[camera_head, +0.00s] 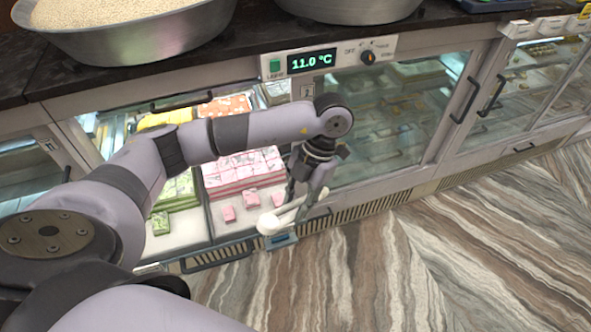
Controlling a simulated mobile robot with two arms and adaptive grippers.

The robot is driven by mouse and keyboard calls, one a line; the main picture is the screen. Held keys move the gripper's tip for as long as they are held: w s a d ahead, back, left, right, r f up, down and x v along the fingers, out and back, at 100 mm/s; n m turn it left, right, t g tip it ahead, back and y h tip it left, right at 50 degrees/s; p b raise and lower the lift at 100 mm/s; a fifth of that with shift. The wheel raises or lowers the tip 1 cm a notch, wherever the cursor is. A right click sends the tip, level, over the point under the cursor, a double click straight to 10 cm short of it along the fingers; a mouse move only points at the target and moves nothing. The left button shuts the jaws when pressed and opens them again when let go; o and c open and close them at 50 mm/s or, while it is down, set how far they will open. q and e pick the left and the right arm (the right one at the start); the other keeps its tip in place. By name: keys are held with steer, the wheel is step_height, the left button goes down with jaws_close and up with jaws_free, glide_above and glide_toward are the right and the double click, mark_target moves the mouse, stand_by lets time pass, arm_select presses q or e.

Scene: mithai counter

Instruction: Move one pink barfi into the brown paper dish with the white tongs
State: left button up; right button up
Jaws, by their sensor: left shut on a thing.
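My left gripper (301,203) reaches in from the left and points down in front of the open display case. It is shut on the white tongs (283,217), which lie across its fingers with a rounded white end toward the lower left. Pink barfi (240,172) is stacked in a block on a white tray in the case, left of the gripper. A few loose pink pieces (228,213) lie in front of the block, close to the tongs; I see no piece clearly held by the tongs. I cannot make out the brown paper dish. My right gripper is out of view.
Green sweets (175,190) stand left of the pink ones, with orange ones (224,106) behind. The glass pane (385,115) and case frame stand to the right of my gripper. Large metal bowls (130,45) sit on the dark counter above. The patterned floor is clear.

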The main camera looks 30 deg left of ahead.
arm_select(q)
step_height(320, 180, up, 6)
steer(key=w+a+n+t+h+p, duration=0.1)
steer(key=n+h, duration=0.6)
steer(key=n, duration=0.9)
steer(key=shift+w+a+h, duration=0.4)
steer(key=shift+w+a, duration=0.15)
steer(key=shift+w, duration=0.4)
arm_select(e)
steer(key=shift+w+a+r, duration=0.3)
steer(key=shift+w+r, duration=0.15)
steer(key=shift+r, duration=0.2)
arm_select(q)
steer(key=o, duration=0.6)
steer(key=shift+c, duration=0.2)
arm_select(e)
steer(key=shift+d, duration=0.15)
arm_select(q)
steer(key=shift+o, duration=0.7)
